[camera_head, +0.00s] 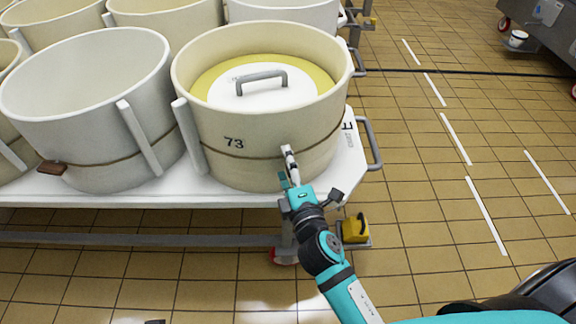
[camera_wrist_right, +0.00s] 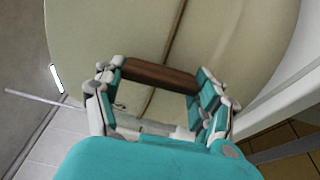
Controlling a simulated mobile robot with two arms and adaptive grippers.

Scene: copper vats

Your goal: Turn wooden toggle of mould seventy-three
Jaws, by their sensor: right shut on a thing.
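Mould 73 (camera_head: 240,150) is a cream round tub with the number 73 on its front and a cord around its lower wall. It stands at the right end of a white cart. A white lid with a grey handle (camera_head: 262,82) sits inside it on a yellow surface. My right gripper (camera_head: 290,165) is at the front of the mould by the cord. In the right wrist view, the brown wooden toggle (camera_wrist_right: 147,75) lies across between the fingers of my right gripper (camera_wrist_right: 155,85), which is shut on it. In the head view the gripper hides the toggle. My left gripper is not in view.
Another mould (camera_head: 90,100) stands close on the left, with its own wooden toggle (camera_head: 53,168) low on its wall. More moulds stand behind. The cart has a grey handle (camera_head: 370,145) at its right end. Tiled floor (camera_head: 430,200) is open to the right.

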